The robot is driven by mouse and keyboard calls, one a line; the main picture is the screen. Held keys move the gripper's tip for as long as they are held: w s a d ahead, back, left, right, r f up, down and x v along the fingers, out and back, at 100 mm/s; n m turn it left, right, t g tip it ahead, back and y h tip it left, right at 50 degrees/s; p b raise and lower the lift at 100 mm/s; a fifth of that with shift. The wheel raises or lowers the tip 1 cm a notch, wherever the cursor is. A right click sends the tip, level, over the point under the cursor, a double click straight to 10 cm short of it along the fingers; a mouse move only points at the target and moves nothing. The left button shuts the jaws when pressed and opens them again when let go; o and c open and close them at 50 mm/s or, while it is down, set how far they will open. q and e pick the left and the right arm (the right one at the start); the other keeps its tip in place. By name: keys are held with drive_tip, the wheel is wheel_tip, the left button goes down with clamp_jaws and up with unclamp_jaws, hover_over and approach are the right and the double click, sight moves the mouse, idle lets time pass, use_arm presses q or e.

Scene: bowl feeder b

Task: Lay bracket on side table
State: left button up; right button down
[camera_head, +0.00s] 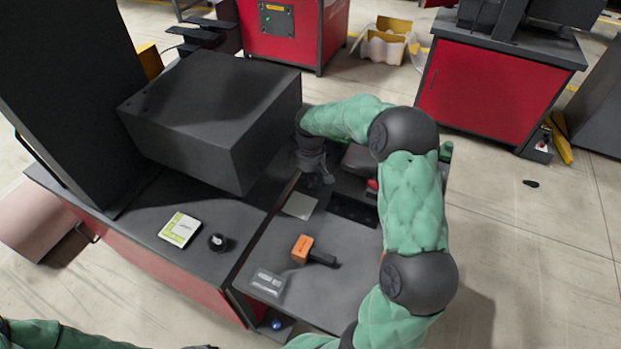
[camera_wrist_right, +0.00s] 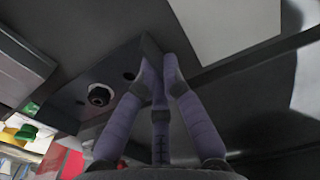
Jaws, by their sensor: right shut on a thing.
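My right gripper (camera_head: 315,170) is beside the right side of the big dark box on the bench, over the far part of the dark side table (camera_head: 350,290). In the right wrist view its purple-grey fingers (camera_wrist_right: 158,68) are close together and shut on the corner of a dark grey plate with round holes, which I take to be the bracket (camera_wrist_right: 105,75). In the head view the bracket cannot be made out near the gripper. Of my left arm only a green piece shows at the bottom left; its gripper is out of view.
An orange block with a dark handle (camera_head: 303,248), a grey labelled block (camera_head: 267,283) and a pale flat plate (camera_head: 300,205) lie on the side table. The big dark box (camera_head: 215,110) stands to its left. The near part of the side table has bare room.

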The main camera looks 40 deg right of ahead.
drive_tip(key=shift+f, duration=0.25)
drive_tip(key=c, duration=1.4)
unclamp_jaws()
drive_tip(key=shift+f, duration=0.15)
wheel_tip(320, 180, up, 14)
drive_tip(key=p, duration=0.4)
drive_tip(key=shift+a+f, duration=0.1)
drive_tip(key=shift+f, duration=0.15)
